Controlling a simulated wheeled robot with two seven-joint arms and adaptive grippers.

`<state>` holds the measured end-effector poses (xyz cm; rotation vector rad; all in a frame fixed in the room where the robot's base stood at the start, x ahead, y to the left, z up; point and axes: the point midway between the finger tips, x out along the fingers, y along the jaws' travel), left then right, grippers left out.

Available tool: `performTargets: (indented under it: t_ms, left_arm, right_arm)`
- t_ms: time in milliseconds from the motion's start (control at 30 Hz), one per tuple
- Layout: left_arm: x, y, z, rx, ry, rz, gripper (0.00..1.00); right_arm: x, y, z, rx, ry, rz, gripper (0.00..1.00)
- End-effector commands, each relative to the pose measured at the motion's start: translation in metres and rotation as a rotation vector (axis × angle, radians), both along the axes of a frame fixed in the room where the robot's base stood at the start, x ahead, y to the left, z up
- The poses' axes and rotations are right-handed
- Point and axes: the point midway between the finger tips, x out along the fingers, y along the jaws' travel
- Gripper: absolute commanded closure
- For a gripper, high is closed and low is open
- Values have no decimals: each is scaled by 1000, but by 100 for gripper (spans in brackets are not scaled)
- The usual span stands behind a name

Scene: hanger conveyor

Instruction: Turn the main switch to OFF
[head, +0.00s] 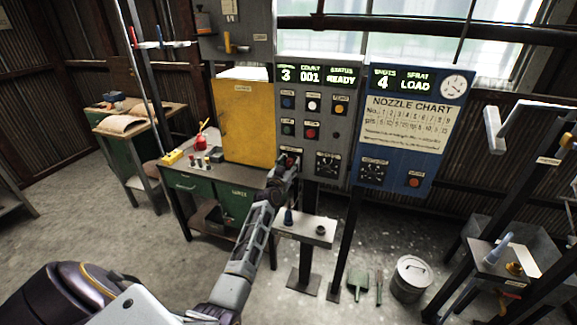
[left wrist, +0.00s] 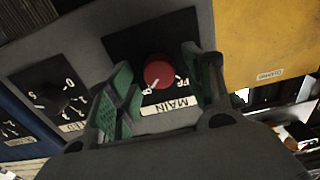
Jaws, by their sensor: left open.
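The main switch is a red round knob (left wrist: 158,74) on a black plate with a white MAIN label (left wrist: 168,106) in the left wrist view. Part of an OFF marking shows beside it; I cannot tell for sure where the knob points. My left gripper (left wrist: 164,88) is open, its green-padded fingers on either side of the knob with gaps visible. Whether they touch it is not clear. In the head view my left gripper (head: 286,166) is at the lower left of the grey control panel (head: 321,108) and largely hides the switch. My right gripper is not in view.
A dial (head: 327,164) sits right of the switch. A blue panel (head: 408,150) with a nozzle chart is further right, a yellow cabinet (head: 240,120) left. A small shelf (head: 308,231) juts out below. A bucket (head: 411,278) stands on the floor.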

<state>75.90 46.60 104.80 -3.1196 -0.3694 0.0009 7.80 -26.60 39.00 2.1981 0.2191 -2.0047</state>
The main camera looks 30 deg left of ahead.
Motion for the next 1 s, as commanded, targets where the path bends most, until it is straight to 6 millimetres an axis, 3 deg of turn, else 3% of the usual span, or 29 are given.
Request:
performTargets:
  t_ms: [67,400,1000]
  left_arm:
    - [0,0,0,0,0,0,48]
    - [0,0,0,0,0,0,92]
    - [0,1,1,-133,-33,0,93]
  right_arm:
    - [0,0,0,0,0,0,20]
    - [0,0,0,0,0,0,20]
    - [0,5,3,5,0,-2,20]
